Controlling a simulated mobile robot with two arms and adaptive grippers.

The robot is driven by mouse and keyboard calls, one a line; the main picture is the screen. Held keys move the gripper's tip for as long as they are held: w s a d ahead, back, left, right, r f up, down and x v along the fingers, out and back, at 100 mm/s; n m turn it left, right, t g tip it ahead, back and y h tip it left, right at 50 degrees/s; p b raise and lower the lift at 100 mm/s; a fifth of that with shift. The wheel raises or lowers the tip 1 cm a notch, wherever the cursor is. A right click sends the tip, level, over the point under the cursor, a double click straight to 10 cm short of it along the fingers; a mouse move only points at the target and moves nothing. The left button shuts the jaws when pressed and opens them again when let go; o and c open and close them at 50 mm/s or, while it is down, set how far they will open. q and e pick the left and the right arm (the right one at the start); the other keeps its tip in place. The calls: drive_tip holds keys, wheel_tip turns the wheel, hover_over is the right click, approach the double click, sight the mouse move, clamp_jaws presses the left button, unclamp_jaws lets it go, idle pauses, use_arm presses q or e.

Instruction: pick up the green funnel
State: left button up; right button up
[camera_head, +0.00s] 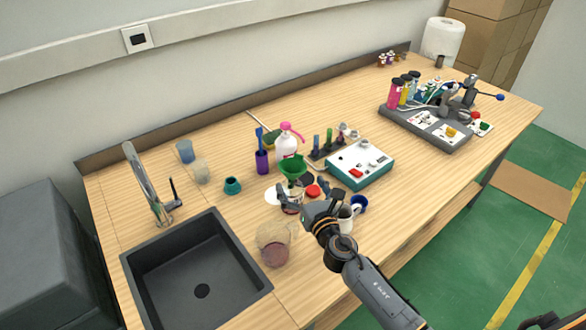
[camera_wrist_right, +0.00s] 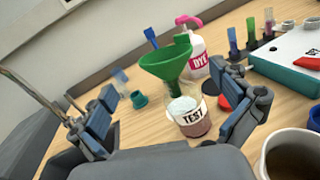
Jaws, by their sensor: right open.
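The green funnel (camera_head: 293,167) is upright at the middle of the wooden counter, its wide mouth up. In the right wrist view the funnel (camera_wrist_right: 166,60) appears just above a glass jar (camera_wrist_right: 188,117) labelled TEST, which holds a reddish-brown liquid. Its stem points down toward the jar; whether it sits in the jar's mouth is hard to tell. My right gripper (camera_head: 301,189) is open and empty of any hold. Its fingers (camera_wrist_right: 165,97) are spread on either side of the jar and funnel, apart from the funnel. My left gripper is not in view.
A pink-topped DYE bottle (camera_head: 286,145) and purple brush holder (camera_head: 262,162) stand behind the funnel. A white mug (camera_head: 346,217) is close beside my right gripper. A teal-and-white device (camera_head: 358,165) is to the right. A glass pitcher (camera_head: 274,242) and sink (camera_head: 195,275) are at left.

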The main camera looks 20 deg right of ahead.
sight(298, 176)
drive_tip(key=shift+w+d+f, duration=0.15)
drive_tip(key=shift+w, duration=2.6)
drive_tip(key=shift+s, duration=0.15)
drive_tip(key=shift+c, duration=1.1)
drive_tip(key=c, duration=0.8)
